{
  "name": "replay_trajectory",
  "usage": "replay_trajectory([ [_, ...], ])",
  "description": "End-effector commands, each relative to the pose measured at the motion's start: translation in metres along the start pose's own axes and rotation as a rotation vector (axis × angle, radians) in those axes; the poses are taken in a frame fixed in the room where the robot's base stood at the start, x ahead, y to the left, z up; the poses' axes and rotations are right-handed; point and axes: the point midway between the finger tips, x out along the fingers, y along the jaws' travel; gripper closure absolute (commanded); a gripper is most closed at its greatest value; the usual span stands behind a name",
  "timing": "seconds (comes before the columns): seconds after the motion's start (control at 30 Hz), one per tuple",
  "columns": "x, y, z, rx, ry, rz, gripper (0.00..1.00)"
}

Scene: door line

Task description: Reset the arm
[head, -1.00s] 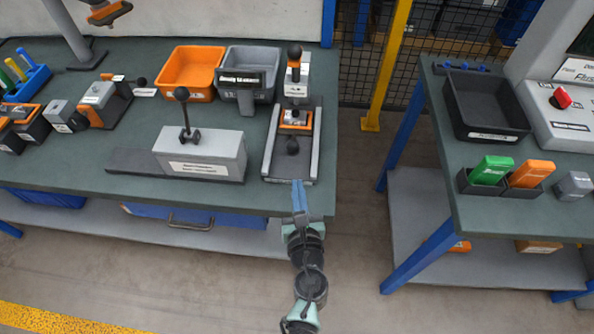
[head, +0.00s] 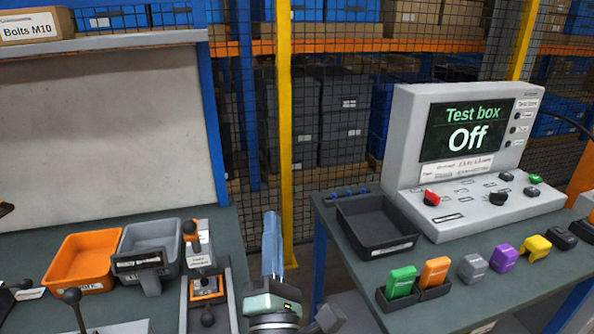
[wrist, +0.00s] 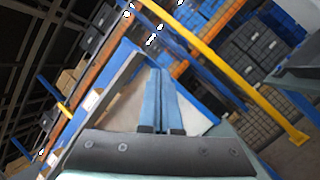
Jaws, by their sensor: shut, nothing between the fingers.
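My gripper (head: 272,232) is raised in the gap between the two benches, in front of the mesh fence. Its blue fingers point up and lie together with nothing between them. In the wrist view the two blue fingers (wrist: 165,90) are side by side and touching. The gripper is apart from everything around it. Part of my arm shows below it at the bottom of the head view.
The left bench holds an orange bin (head: 85,262), a grey bin (head: 148,250) and a lever fixture (head: 208,290). The right bench holds a black tray (head: 375,225), a test box (head: 465,140) reading "Off" and several coloured blocks. A yellow post (head: 285,120) stands behind the gripper.

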Motion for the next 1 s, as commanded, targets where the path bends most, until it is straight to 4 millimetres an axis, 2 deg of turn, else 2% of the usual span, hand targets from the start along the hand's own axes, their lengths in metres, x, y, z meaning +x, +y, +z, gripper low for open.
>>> replay_trajectory([
  [0.03,0.014,0.030,0.033,0.149,-0.073,0.041,1.00],
  [0.1,0.025,0.065,0.073,0.387,-0.152,0.095,1.00],
  [0.17,0.030,0.097,0.107,0.611,-0.200,0.155,1.00],
  [0.2,0.032,0.120,0.128,0.773,-0.218,0.201,1.00],
  [0.3,0.029,0.178,0.173,1.189,-0.201,0.321,1.00],
  [0.4,0.019,0.229,0.199,1.542,-0.105,0.409,1.00],
  [0.5,0.007,0.269,0.210,1.795,0.017,0.451,1.00],
  [0.6,-0.003,0.295,0.213,1.946,0.115,0.461,1.00],
  [0.7,-0.009,0.306,0.213,2.017,0.168,0.457,1.00],
  [1.0,-0.009,0.308,0.213,2.031,0.178,0.455,1.00],
])
